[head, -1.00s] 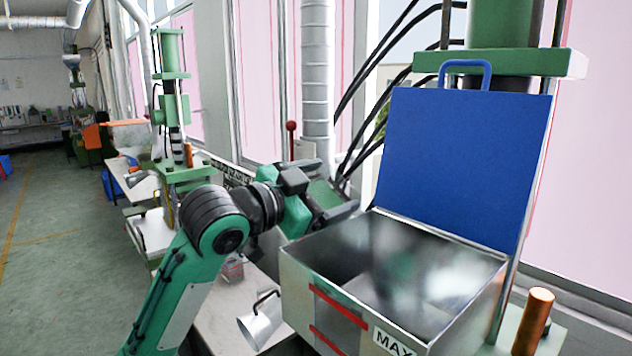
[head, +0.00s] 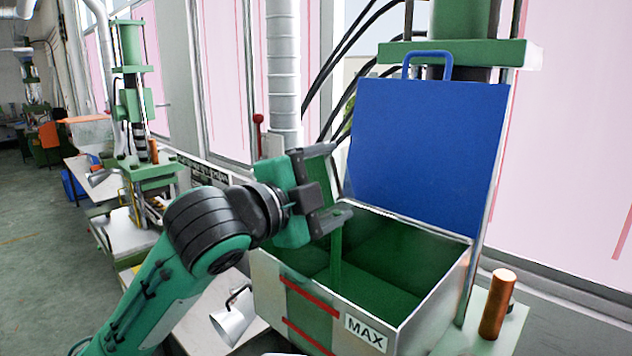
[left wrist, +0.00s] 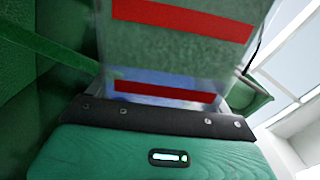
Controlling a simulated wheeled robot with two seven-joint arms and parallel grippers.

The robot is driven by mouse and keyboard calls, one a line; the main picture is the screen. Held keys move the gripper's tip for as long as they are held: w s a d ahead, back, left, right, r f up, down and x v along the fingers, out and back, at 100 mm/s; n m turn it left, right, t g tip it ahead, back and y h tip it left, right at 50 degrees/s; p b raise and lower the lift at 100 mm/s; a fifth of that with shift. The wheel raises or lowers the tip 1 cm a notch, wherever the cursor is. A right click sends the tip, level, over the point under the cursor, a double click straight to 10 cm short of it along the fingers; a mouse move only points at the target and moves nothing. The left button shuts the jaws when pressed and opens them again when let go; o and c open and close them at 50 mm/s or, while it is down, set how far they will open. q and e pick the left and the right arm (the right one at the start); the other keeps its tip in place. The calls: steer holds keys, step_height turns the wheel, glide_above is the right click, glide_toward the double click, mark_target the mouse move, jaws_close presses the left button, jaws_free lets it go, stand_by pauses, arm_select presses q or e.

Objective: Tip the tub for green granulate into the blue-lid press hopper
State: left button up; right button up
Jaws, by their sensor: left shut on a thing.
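The blue-lid press hopper (head: 448,320) is a metal box marked MAX, with its blue lid (head: 425,150) raised behind it. Its inside walls and floor look green. My left gripper (head: 338,184) is over the hopper's left rim, shut on the green tub (head: 323,178), which is largely hidden behind the gripper. A narrow green stream (head: 336,258) runs down from the tub into the hopper. In the left wrist view, red bands (left wrist: 182,20) cross a translucent panel with green behind it. How much is left inside the tub cannot be seen. My right gripper is out of view.
A press column rises behind the lid. Another green press (head: 135,100) stands farther left.

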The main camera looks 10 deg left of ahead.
arm_select(q)
steer(key=shift+s+d+r, duration=0.1)
steer(key=shift+s+d, duration=0.2)
steer(key=shift+d, duration=0.05)
steer(key=shift+s+d+r+m, duration=0.15)
steer(key=shift+d+m, duration=0.1)
steer(key=shift+m, duration=0.55)
steer(key=m, duration=0.1)
steer(key=d+m, duration=0.1)
steer(key=m, duration=0.1)
steer(key=s+m, duration=0.1)
steer(key=m, duration=0.1)
steer(key=shift+d, duration=0.3)
stand_by(0.7)
steer(key=shift+w+a+n, duration=0.15)
steer(key=shift+a+n, duration=0.15)
steer(key=shift+n, duration=0.5)
steer(key=shift+w+a+n, duration=0.1)
steer(key=shift+a+n, duration=0.15)
steer(key=shift+n, duration=0.55)
steer(key=n, duration=0.1)
steer(key=a+n, duration=0.1)
steer(key=n, duration=0.1)
steer(key=shift+w+f, duration=0.2)
steer(key=shift+w, duration=0.2)
steer(key=shift+a, duration=0.1)
